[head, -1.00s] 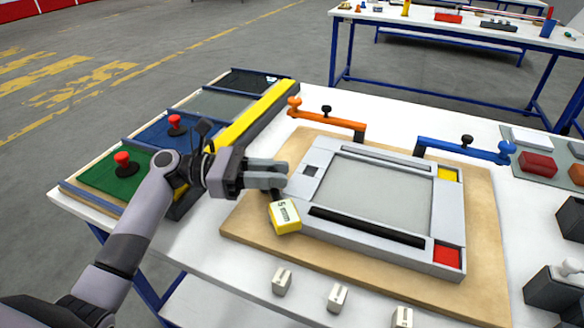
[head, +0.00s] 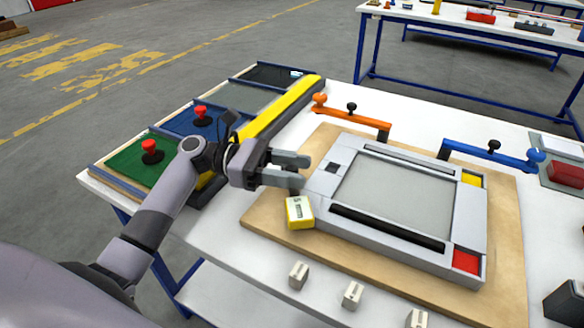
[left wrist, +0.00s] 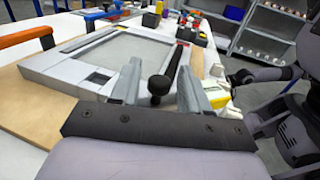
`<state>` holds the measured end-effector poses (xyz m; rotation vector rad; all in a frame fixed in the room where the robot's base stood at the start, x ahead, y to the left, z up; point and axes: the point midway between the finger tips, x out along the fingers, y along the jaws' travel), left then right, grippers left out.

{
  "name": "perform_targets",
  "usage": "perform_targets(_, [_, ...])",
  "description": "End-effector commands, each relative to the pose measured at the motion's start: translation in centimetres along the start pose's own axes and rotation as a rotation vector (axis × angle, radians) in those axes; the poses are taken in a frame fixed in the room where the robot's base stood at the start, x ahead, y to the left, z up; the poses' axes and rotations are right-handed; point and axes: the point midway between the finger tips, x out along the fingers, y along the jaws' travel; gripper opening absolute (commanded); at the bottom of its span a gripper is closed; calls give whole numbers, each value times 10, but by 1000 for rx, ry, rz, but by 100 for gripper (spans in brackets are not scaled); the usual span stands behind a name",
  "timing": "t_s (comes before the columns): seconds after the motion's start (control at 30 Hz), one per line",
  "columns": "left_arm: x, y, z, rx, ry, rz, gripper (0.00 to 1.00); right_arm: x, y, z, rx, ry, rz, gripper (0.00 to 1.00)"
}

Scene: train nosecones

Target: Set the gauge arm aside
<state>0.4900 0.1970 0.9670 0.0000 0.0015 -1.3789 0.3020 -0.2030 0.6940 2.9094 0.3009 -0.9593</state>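A yellow block with a white "5 mm" label (head: 300,212) stands at the near left corner of the grey frame (head: 460,225), just below my left gripper (head: 306,172). It shows partly past the right finger in the left wrist view (left wrist: 212,88). My left gripper is open, its fingers apart over that corner. A black knob (left wrist: 158,86) shows between the fingers, apparently untouched. I cannot tell whether the knob and yellow block are one gauge arm. An orange arm (head: 350,114) and a blue arm (head: 490,153) stand along the frame's far side. My right gripper (left wrist: 243,78) is small and dark.
Several small pale blocks (head: 299,275) lie along the table's near edge. At the left are a green panel (head: 130,170) and a blue panel (head: 185,125) with red knobs, beside a long yellow bar (head: 285,106). White table (head: 225,235) is bare left of the wooden board (head: 262,222).

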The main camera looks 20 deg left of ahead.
Motion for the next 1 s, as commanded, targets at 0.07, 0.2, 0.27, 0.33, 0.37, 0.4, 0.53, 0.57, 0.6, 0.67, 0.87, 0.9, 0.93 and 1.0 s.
perform_targets(0.07, [0,0,0,0,-1,0,46,0,0,0,0,0,0,43])
perform_targets(0.2, [-8,0,-1,0,1,2,46,1,0,2,0,0,0,43])
perform_targets(0.27, [-17,0,-2,0,3,2,46,2,0,3,0,0,0,43])
perform_targets(0.33, [-29,0,-2,0,2,3,46,3,0,5,0,0,0,43])
perform_targets(0.37, [-35,0,-2,0,4,3,46,4,0,5,0,0,0,43])
perform_targets(0.4, [-41,0,-2,-1,3,2,46,4,0,6,0,0,0,43])
perform_targets(0.53, [-60,0,-2,-1,2,2,46,6,0,8,0,0,0,43])
perform_targets(0.57, [-63,0,-1,-1,1,2,46,6,0,8,0,0,0,43])
perform_targets(0.6, [-66,0,-1,-1,1,1,46,6,0,9,0,0,0,43])
perform_targets(0.67, [-70,0,-1,-1,2,0,46,6,0,9,0,0,0,43])
perform_targets(0.87, [-72,0,0,0,0,0,46,6,0,9,0,0,0,43])
perform_targets(0.9, [-72,0,0,0,0,0,46,6,0,9,0,0,0,43])
perform_targets(0.93, [-72,0,0,0,0,0,46,6,0,9,0,0,0,43])
perform_targets(1.0, [-72,0,0,0,0,0,26,6,0,9,0,0,0,43])
